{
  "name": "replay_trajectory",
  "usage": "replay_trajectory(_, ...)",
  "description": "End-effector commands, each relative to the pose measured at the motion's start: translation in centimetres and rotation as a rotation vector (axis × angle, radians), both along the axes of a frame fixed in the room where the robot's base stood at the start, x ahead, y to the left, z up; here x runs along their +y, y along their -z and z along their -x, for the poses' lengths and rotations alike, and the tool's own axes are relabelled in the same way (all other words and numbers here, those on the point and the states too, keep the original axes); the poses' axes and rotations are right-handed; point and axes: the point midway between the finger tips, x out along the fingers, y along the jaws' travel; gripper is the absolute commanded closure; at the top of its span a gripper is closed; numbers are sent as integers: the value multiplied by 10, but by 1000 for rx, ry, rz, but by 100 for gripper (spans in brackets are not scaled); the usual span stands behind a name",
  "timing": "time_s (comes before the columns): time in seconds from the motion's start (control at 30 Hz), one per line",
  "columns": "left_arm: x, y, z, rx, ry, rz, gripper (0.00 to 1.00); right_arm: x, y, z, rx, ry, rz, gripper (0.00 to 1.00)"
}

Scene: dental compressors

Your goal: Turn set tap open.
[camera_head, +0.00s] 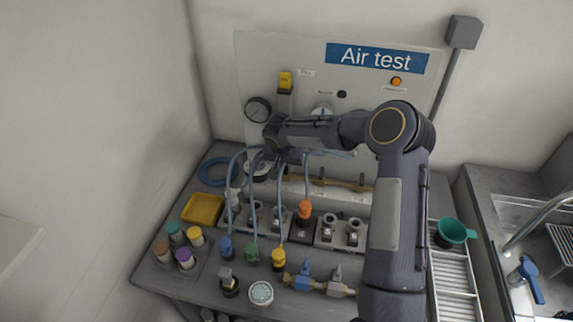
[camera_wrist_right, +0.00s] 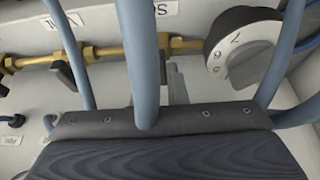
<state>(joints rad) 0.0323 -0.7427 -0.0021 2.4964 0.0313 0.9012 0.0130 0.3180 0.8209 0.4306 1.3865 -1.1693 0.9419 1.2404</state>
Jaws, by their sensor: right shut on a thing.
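My right gripper (camera_head: 283,157) reaches down in front of the Air test panel, among the blue hoses. In the right wrist view its grey finger (camera_wrist_right: 178,88) shows beyond the dark gripper body, at a small dark tap lever (camera_wrist_right: 163,62) on the brass pipe. The gripper is shut on this lever; the contact is partly hidden by a hose. A second dark lever (camera_wrist_right: 63,75) is further left on the pipe. My left gripper is not in view.
A numbered dial (camera_wrist_right: 243,48) is close on the right of the wrist view. Blue hoses (camera_wrist_right: 140,70) cross before the gripper. Coloured connectors (camera_head: 278,257) and a yellow tray (camera_head: 202,209) occupy the bench.

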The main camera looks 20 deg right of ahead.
Motion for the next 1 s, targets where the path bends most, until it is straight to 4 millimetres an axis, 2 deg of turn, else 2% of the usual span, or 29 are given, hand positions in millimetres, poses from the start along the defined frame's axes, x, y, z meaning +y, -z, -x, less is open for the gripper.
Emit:
replay_trajectory(0.37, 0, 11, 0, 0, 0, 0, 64, -1, 2, 1, -2, -99, 0, 100)
replay_trajectory(0.67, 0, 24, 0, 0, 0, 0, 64, -4, 1, 2, -2, -342, 0, 100)
replay_trajectory(1.0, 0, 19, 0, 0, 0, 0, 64, -7, -2, 2, -3, -663, -3, 100)
